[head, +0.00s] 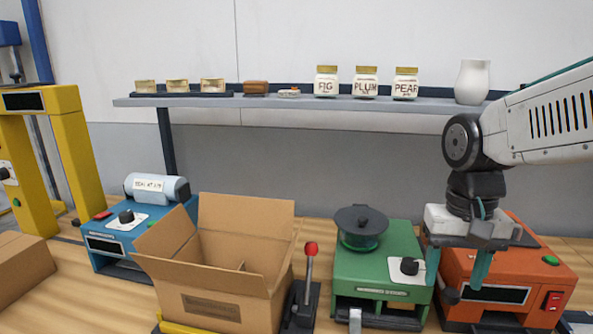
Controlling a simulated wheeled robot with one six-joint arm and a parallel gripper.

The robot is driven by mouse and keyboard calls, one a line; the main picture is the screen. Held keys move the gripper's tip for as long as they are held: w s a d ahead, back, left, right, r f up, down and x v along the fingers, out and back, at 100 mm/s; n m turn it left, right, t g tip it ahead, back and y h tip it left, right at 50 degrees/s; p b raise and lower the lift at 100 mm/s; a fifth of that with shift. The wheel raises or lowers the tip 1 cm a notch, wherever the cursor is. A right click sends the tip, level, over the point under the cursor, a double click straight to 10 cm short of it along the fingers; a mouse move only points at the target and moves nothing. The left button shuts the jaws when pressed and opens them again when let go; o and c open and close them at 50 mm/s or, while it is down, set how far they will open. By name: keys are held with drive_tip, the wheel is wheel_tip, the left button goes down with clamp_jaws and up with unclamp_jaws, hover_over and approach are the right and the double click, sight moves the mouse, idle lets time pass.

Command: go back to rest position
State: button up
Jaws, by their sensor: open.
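My gripper (455,274) hangs from the arm at the right of the head view and points down. Its two teal fingers are apart, with nothing visible between them. It is in front of the orange machine (525,262) and beside the right side of the green machine (372,262). The gripper covers the left part of the orange machine. I cannot tell whether the fingers touch either machine.
An open cardboard box (213,305) stands at the front centre, beside a red-knobbed lever (310,250). A blue machine (118,240) is behind it at left. A shelf (300,102) holds labelled jars (365,82), small blocks and a white vase (472,82).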

drive_tip(key=s+d+n+t, duration=0.1)
drive_tip(key=s+n, duration=0.1)
drive_tip(key=s, duration=1)
drive_tip(key=shift+s+d+t, duration=0.25)
drive_tip(key=shift+s+t, duration=0.05)
drive_tip(key=shift+t, duration=0.1)
